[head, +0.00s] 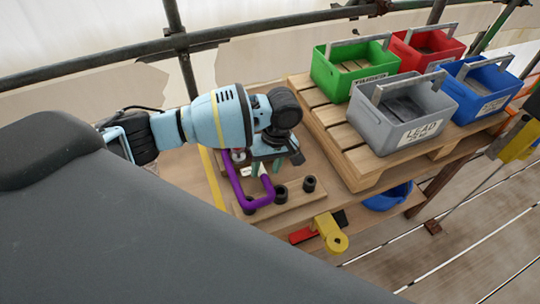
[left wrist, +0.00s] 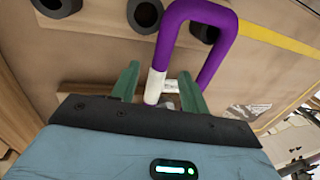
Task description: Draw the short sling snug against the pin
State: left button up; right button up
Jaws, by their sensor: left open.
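The purple sling (head: 234,182) is a stiff-looking bent loop over a wooden board on the bench. In the left wrist view the purple loop (left wrist: 222,48) has a white sleeve (left wrist: 155,86) at one end. My left gripper (head: 264,168) is above the board at the loop's far end. In the left wrist view its green fingers (left wrist: 160,84) are apart, with the white sleeve between them; I see no grip on it. Short black cylinders (head: 309,183) stand on the board, another (head: 281,193) beside it. I cannot tell which part is the pin. My right gripper is not in view.
A pallet (head: 349,150) to the right carries green (head: 345,86), red, grey (head: 400,130) and blue bins. A yellow tool (head: 331,233) and a red item (head: 301,236) lie at the bench's front edge. A blue bowl (head: 389,197) is below the pallet. Scaffold rails run behind.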

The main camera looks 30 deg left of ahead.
pick_arm(q)
jog(key=shift+x, duration=1.15)
jog(key=shift+c, duration=0.2)
grip_shut()
